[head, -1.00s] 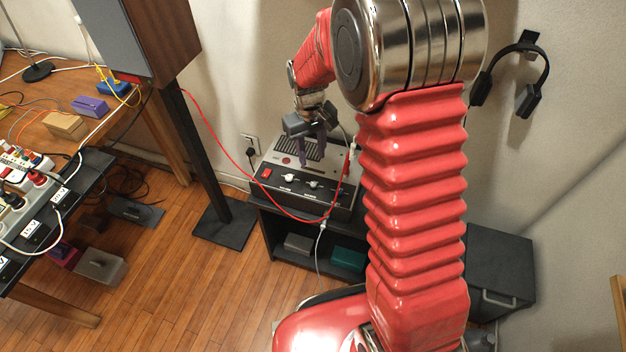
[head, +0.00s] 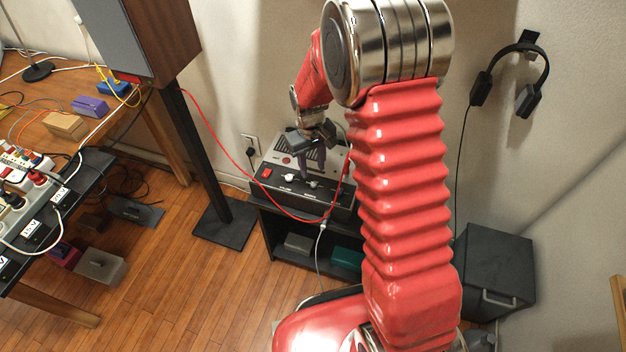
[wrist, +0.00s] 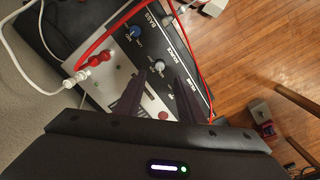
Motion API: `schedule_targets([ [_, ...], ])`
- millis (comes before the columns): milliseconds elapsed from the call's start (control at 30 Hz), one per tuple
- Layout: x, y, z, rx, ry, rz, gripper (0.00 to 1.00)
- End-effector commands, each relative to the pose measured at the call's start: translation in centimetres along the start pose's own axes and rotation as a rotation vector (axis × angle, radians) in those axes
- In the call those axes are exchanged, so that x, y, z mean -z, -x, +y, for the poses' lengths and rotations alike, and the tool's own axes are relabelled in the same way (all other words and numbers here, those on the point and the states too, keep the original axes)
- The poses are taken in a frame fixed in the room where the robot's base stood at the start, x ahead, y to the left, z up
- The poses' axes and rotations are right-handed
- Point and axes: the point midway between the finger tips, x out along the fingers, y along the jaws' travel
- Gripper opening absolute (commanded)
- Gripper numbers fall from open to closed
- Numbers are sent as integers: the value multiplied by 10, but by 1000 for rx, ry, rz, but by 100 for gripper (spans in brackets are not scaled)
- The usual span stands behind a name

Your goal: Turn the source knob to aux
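A grey and black amplifier (head: 271,188) stands on a low dark shelf unit. Its front carries a row of knobs. My gripper (wrist: 160,67) has two dark purple fingers, apart, one on each side of that knob in the wrist view. In the head view my gripper (head: 314,172) is just above the front panel. I cannot tell whether the fingers touch the knob.
A red cable (head: 238,148) hangs in front of the amplifier and passes near the fingers. A speaker stand (head: 207,150) rises to the left. Headphones (head: 527,97) hang on the right wall.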

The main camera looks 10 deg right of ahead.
Motion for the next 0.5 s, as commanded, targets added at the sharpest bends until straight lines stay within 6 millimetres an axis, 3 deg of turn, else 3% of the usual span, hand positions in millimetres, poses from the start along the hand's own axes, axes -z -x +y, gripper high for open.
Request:
schedule_targets([
  [300,-1,-47,0,1,0,-3,35],
  [500,-1,-68,0,0,1,-2,35],
])
